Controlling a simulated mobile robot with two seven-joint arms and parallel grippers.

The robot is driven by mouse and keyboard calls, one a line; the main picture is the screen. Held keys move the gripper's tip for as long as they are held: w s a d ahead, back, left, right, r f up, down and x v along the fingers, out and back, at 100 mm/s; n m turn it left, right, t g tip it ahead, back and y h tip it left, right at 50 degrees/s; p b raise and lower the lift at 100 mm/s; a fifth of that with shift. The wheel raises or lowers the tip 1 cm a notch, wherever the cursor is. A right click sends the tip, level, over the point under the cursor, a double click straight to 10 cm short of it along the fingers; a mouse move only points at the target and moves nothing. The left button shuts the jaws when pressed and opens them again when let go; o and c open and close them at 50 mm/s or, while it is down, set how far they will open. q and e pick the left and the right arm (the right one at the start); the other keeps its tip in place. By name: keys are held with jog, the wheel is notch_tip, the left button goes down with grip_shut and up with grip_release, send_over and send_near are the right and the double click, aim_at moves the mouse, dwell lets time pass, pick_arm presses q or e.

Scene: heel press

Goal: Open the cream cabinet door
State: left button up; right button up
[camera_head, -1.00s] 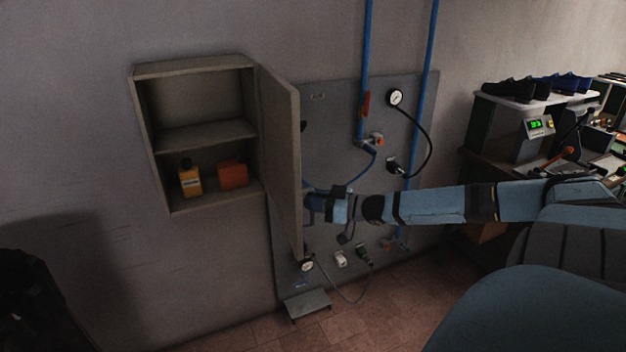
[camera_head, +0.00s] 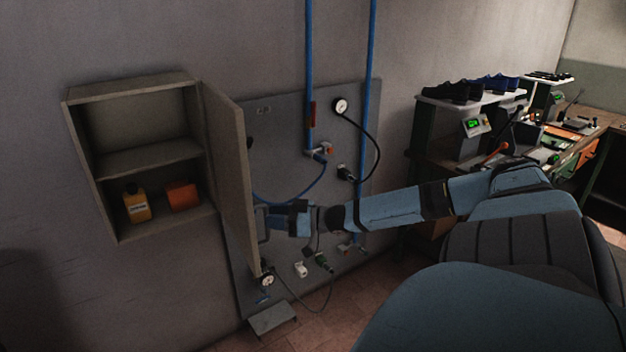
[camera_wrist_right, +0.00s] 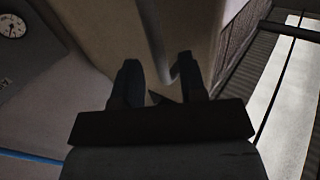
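The cream cabinet (camera_head: 92,166) hangs on the wall at the left of the head view. Its door (camera_head: 228,175) stands wide open, swung out to the right, and the shelves show. A dark bar handle (camera_head: 262,232) sits on the door's outer face. My right gripper (camera_head: 270,216) is at the handle, on the door's outer side. In the right wrist view, the gripper's two fingers (camera_wrist_right: 160,82) stand apart, close to the door (camera_wrist_right: 130,35). Shadow hides whether they touch the handle. My left gripper is not in view.
A yellow bottle (camera_head: 136,203) and an orange box (camera_head: 182,196) are on the lower shelf. Behind the door is a grey wall panel (camera_head: 345,205) with blue pipes, hoses and a gauge (camera_head: 341,106). A bench with machines and shoes (camera_head: 453,92) stands at the right.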

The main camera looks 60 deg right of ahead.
jog(key=p+v, duration=0.4)
jog(key=v, duration=0.7)
jog(key=shift+r, duration=0.1)
dwell(0.4)
